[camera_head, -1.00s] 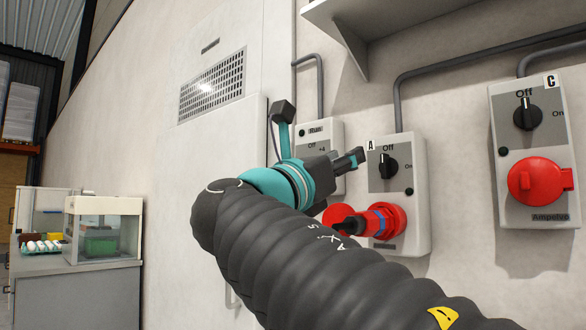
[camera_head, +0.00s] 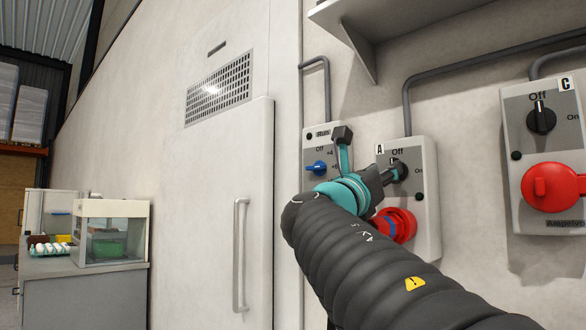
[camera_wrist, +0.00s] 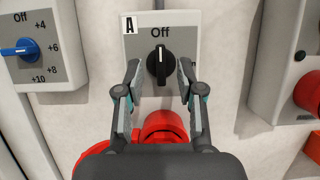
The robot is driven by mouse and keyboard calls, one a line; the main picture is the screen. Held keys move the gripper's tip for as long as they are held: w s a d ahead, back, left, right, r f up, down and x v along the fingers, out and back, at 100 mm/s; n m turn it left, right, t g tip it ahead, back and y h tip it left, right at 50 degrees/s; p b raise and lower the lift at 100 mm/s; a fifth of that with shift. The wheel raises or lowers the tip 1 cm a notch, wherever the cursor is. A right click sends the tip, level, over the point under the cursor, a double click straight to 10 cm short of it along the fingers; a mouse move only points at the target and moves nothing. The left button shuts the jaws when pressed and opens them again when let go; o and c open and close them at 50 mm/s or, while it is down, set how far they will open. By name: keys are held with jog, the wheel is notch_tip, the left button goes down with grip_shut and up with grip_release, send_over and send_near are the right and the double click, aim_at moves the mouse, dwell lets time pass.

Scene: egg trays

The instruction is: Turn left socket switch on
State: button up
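The left socket box, marked A (camera_head: 426,165), is a grey wall box with a black rotary switch and a red socket (camera_head: 402,224) below. In the wrist view its black switch knob (camera_wrist: 160,64) stands upright, its white line pointing to "Off". My gripper (camera_wrist: 158,76) is open, with one finger on each side of the knob and small gaps visible. In the head view my gripper (camera_head: 393,174) is at the box and partly hides the knob. Whether the fingertips reach past the knob's face is unclear.
A box with a blue dial (camera_head: 317,168) is left of box A. Another socket box marked C (camera_head: 545,125) is to the right. A shelf (camera_head: 395,20) juts out above. A white door with a handle (camera_head: 240,255) is at left.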

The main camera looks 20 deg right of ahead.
jog(key=shift+p+x, duration=0.4)
jog(key=shift+x, duration=1.45)
jog(key=shift+f, duration=0.1)
jog(key=shift+c, duration=0.2)
grip_shut()
